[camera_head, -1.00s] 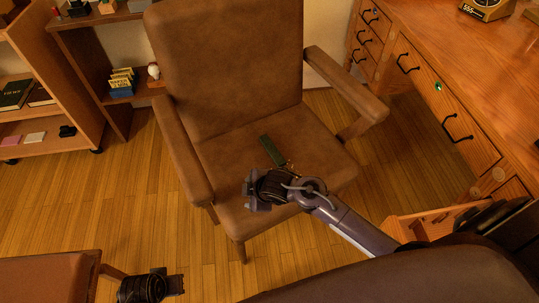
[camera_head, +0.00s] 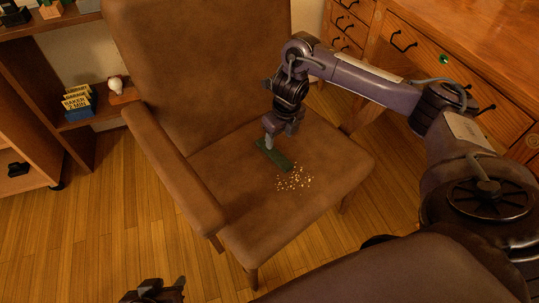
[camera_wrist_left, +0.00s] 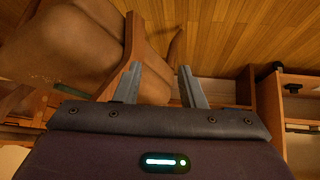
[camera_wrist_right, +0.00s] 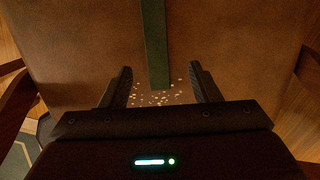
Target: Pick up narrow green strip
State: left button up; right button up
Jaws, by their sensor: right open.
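The narrow green strip (camera_head: 274,155) lies flat on the seat of the brown armchair (camera_head: 225,170). My right gripper (camera_head: 268,140) is just above the strip's far end, pointing down; the exact gap is hard to tell. In the right wrist view the strip (camera_wrist_right: 155,45) runs away from between the open fingers (camera_wrist_right: 160,68), with nothing gripped. My left gripper (camera_head: 160,290) is low at the bottom left of the head view, far from the strip. In the left wrist view its fingers (camera_wrist_left: 160,70) are apart and empty.
Pale crumbs (camera_head: 294,179) are scattered on the seat beside the strip. The chair's armrest (camera_head: 175,170) and backrest (camera_head: 205,65) bound the seat. A wooden desk (camera_head: 460,70) with drawers stands at right. Shelves (camera_head: 90,120) stand at left. The seat front is clear.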

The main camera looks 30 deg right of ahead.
aim_at(274, 153)
jog(key=shift+w+a+f+b, duration=0.1)
jog(key=shift+w+f+b, duration=0.1)
jog(key=shift+f+b, duration=0.75)
jog(key=shift+w+a+f, duration=0.1)
jog(key=shift+w+f, duration=0.05)
jog(key=shift+f, duration=0.5)
jog(key=shift+w+a+f, duration=0.1)
jog(key=shift+f, duration=0.5)
jog(key=f, duration=0.1)
jog(key=f+b, duration=0.1)
jog(key=shift+w+f, duration=0.3)
jog(key=shift+f, duration=0.05)
jog(key=shift+f+b, duration=0.15)
jog(key=shift+b, duration=0.15)
jog(key=c, duration=1.1)
pick_arm(q)
jog(key=w+r+t+h, duration=0.1)
jog(key=w+r+t, duration=0.2)
jog(key=r, duration=0.5)
jog(key=w+d+r+t+h, duration=0.1)
jog(key=w+r+t+h, duration=0.1)
jog(key=r+t, duration=0.4)
jog(key=w+r+t+h, duration=0.1)
jog(key=w+r+t, duration=0.3)
jog(key=r, duration=0.6)
jog(key=shift+w+d+r+t+h, duration=0.15)
jog(key=shift+w+d+t+h, duration=0.2)
jog(key=shift+w, duration=0.25)
pick_arm(e)
jog(key=shift+o, duration=0.2)
